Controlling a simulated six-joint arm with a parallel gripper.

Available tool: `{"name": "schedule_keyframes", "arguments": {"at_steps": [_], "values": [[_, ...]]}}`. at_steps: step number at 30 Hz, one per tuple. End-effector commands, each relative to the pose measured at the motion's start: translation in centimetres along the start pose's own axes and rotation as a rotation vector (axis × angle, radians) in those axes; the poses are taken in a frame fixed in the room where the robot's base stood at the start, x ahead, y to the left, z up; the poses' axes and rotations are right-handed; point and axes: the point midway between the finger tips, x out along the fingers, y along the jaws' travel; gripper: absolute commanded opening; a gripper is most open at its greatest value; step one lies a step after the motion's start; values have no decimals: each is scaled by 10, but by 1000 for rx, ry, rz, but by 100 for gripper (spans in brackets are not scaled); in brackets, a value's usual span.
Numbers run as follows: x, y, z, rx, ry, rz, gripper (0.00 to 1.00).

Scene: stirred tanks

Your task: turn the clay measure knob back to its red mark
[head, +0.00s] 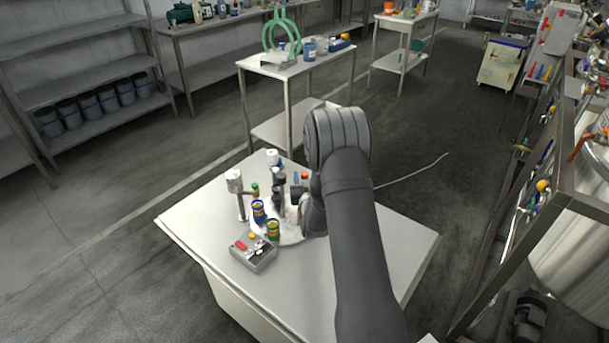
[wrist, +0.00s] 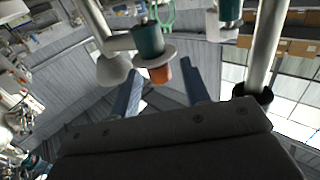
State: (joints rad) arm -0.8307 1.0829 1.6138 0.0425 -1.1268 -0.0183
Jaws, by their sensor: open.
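The clay-coloured knob (wrist: 160,73) shows in the wrist view as a short orange-brown cylinder under a pale disc, with a teal cylinder above it. My gripper (wrist: 164,78) is open, its two blue fingers pointing towards the knob. In the picture the knob lies between the fingertips; I cannot tell whether either finger touches it. No red mark can be made out. In the head view an orange-red spot (head: 304,175) beside my wrist may be the knob, but it is too small to tell. My arm hides much of that side, and the fingers are not clear there.
The table's front left is clear.

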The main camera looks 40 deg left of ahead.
Motion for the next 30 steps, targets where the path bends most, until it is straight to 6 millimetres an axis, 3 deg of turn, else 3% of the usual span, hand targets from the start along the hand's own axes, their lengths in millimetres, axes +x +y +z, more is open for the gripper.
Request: {"name": "schedule_keyframes", "arguments": {"at_steps": [6, 14, 15, 21, 30], "values": [[16, 0, 1, 0, -1, 0, 42], [17, 0, 0, 0, -1, 0, 42], [17, 0, 0, 0, -1, 0, 40], [17, 0, 0, 0, -1, 0, 1], [17, 1, 0, -1, 0, -26, 0]]}}
